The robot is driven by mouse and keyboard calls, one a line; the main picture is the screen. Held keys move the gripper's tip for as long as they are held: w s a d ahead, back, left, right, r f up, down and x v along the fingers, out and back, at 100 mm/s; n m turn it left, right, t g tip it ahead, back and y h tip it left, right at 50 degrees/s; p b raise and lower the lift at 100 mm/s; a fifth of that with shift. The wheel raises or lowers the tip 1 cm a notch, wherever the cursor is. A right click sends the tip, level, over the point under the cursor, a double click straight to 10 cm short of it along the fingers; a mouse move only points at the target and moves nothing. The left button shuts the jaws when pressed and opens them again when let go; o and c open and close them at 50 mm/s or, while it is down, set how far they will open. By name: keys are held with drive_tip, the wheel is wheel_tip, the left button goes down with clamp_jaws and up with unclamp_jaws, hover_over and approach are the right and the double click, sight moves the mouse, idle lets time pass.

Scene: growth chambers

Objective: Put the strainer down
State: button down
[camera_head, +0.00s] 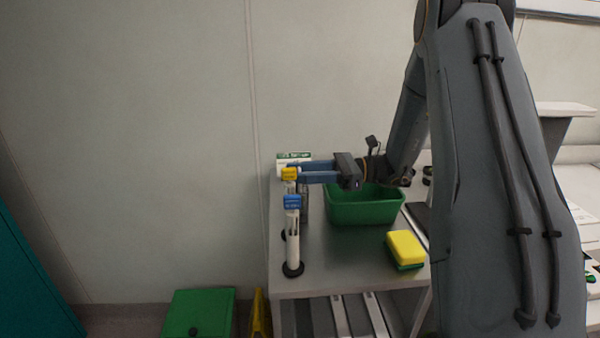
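A small yellow piece (290,174), which looks like the strainer, is at the tips of my gripper (294,170). The gripper's blue fingers point left, with a narrow gap between them. The yellow piece is above a pale upright tube (290,188), and I cannot tell whether it rests on it. Whether the fingers press on the piece is too small to see. A blue-topped piece (293,202) sits on a white tube (292,240) with a black round base, nearer the front.
A green tub (365,212) stands on the grey table (340,272), behind a yellow and green sponge (405,248). A white and green box (293,157) is at the back. A green bin (198,313) is on the floor at left. The table's front middle is clear.

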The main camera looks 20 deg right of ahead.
drive_tip(key=shift+f, duration=0.15)
drive_tip(key=c, duration=1.2)
unclamp_jaws()
drive_tip(key=shift+o, duration=0.2)
drive_tip(key=shift+d, duration=0.25)
drive_tip(key=s+d+b, duration=0.2)
drive_tip(key=d+b, duration=0.1)
drive_tip(key=d, duration=0.8)
drive_tip(key=shift+s+d+r, duration=0.15)
drive_tip(key=shift+s+r, duration=0.05)
